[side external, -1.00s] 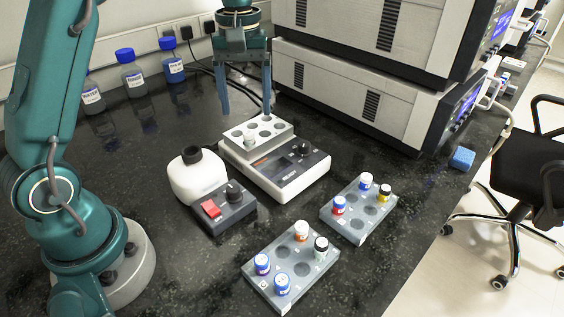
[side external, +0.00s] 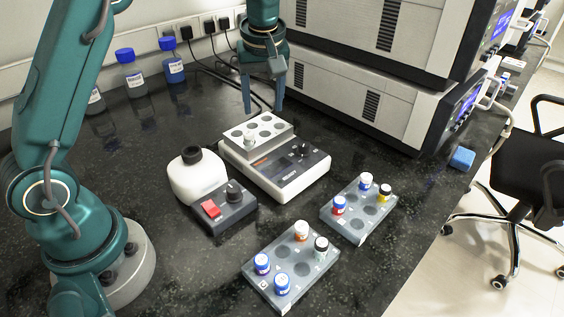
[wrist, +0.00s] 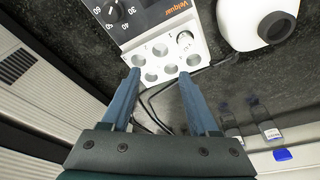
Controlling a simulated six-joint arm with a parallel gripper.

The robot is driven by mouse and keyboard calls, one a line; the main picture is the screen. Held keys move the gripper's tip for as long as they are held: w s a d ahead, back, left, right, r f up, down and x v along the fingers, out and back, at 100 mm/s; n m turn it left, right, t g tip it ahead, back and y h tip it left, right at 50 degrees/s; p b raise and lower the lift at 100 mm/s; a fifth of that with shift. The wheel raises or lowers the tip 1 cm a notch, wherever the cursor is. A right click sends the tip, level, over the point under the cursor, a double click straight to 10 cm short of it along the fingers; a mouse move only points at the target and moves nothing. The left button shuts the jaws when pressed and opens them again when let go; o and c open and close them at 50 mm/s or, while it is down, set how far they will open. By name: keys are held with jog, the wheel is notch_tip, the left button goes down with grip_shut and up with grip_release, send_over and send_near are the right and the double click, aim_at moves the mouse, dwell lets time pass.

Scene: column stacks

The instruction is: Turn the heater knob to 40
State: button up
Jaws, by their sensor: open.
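The heater (side external: 280,180) is a white and dark-grey unit with a white, holed block (side external: 262,128) on top. One white-capped vial (side external: 249,141) stands in the block. The heater's black knob (side external: 304,150) is on its dark panel, right of the block. In the wrist view the knob (wrist: 115,13) is at the top edge, partly cut off, with numbers 30 to 60 around it; its exact setting is unclear. My gripper (side external: 263,108) is open and empty, above and behind the block. In the wrist view its fingers (wrist: 158,76) flank the near edge of the block.
A white bottle (side external: 196,177) and a dark box with a red switch (side external: 224,209) stand left of the heater. Two grey racks (side external: 331,225) (side external: 308,268) with capped vials are in front. Stacked instruments (side external: 365,105) stand close behind on the right. Reagent bottles (side external: 132,78) line the wall.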

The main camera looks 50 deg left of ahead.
jog(key=m+t, duration=0.2)
send_over(304, 144)
jog(key=s+d, duration=0.1)
jog(key=shift+s+f+y, duration=0.2)
jog(key=shift+f+y, duration=0.2)
jog(key=shift+f, duration=0.75)
jog(key=shift+d+f, duration=0.2)
jog(key=shift+d, duration=0.1)
jog(key=shift+x, duration=2.35)
jog(key=shift+s, duration=0.1)
jog(key=shift+c, duration=0.3)
grip_shut()
